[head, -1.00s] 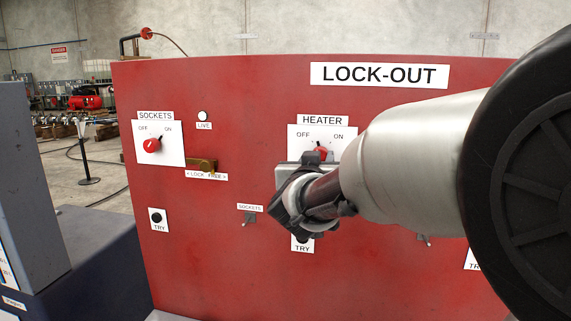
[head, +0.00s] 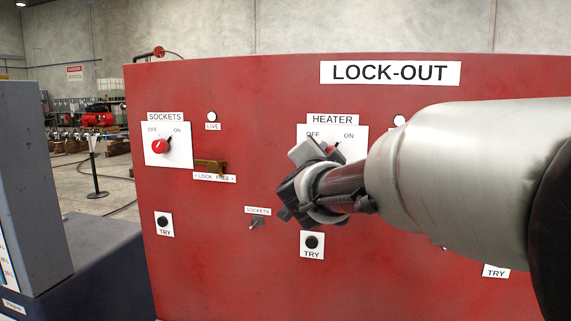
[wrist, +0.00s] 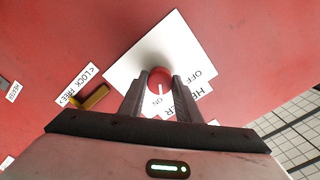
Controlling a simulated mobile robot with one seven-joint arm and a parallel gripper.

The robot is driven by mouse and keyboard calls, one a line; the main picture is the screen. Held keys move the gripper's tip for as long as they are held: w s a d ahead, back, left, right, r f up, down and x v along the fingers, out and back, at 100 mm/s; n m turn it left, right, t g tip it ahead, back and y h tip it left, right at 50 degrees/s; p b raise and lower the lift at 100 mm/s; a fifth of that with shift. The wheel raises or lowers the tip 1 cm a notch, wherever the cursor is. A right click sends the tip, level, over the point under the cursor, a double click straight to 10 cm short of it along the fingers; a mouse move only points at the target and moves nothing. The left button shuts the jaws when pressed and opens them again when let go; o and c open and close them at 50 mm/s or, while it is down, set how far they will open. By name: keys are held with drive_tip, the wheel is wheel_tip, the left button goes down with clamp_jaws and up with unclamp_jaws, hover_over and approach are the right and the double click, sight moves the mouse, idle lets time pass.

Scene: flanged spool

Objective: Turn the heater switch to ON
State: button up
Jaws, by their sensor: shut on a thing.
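The heater switch is a red knob on a white plate (head: 357,133) under the HEATER label on the red panel. In the head view my gripper (head: 322,150) covers most of the knob, and only a red bit (head: 333,150) shows. In the wrist view the red knob (wrist: 160,76) sits between the two fingers of my gripper (wrist: 161,82), which are shut on its sides. A pale line on the knob points toward the ON mark (wrist: 157,101). The OFF mark (wrist: 195,75) lies to its right in that view.
To the left are the SOCKETS knob (head: 161,146), a brass lock piece (head: 210,166) and a SOCKETS toggle (head: 257,223). A TRY button (head: 312,242) is below my gripper. A grey cabinet (head: 30,190) stands at the far left.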

drive_tip(key=shift+m+b, duration=0.3)
drive_tip(key=shift+m, duration=0.4)
drive_tip(key=o, duration=1.1)
drive_tip(key=shift+c, duration=0.2)
drive_tip(key=shift+s, duration=0.1)
